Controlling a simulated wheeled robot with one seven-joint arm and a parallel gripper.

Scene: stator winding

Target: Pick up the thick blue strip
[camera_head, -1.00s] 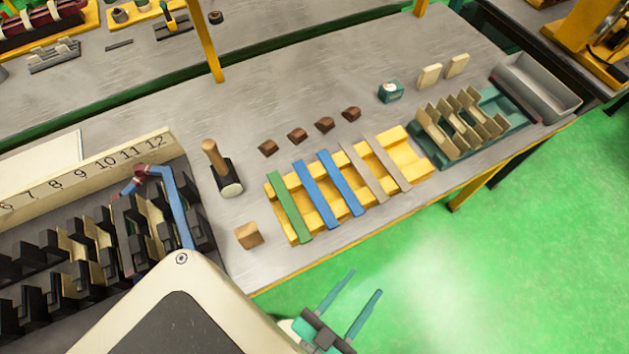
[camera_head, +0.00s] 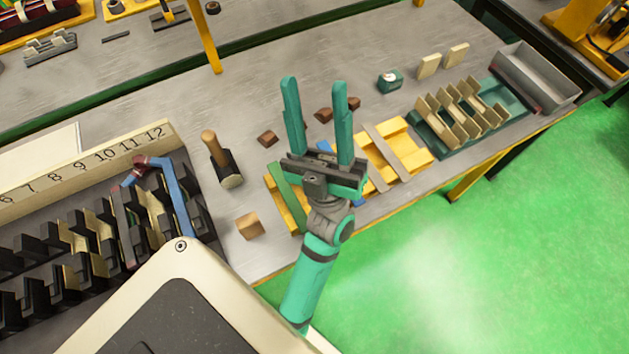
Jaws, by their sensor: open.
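My gripper (camera_head: 314,83) is open and empty, reaching over the yellow rack (camera_head: 410,150) with its two teal fingers spread apart. Its body and wrist cover most of the two blue strips lying across the rack. Only a small part of a blue strip (camera_head: 325,146) shows between the fingers, and another bit of blue (camera_head: 359,202) shows beside the wrist. I cannot tell which blue strip is the thick one. A green strip (camera_head: 285,190) lies on the rack to the left of the gripper.
Grey strips (camera_head: 388,145) lie on the rack's right part. A hammer (camera_head: 222,160) and a wooden block (camera_head: 249,225) stand left of the rack. Brown blocks (camera_head: 267,138) lie behind it. A green slotted holder (camera_head: 490,105) and a grey bin (camera_head: 540,75) stand at right.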

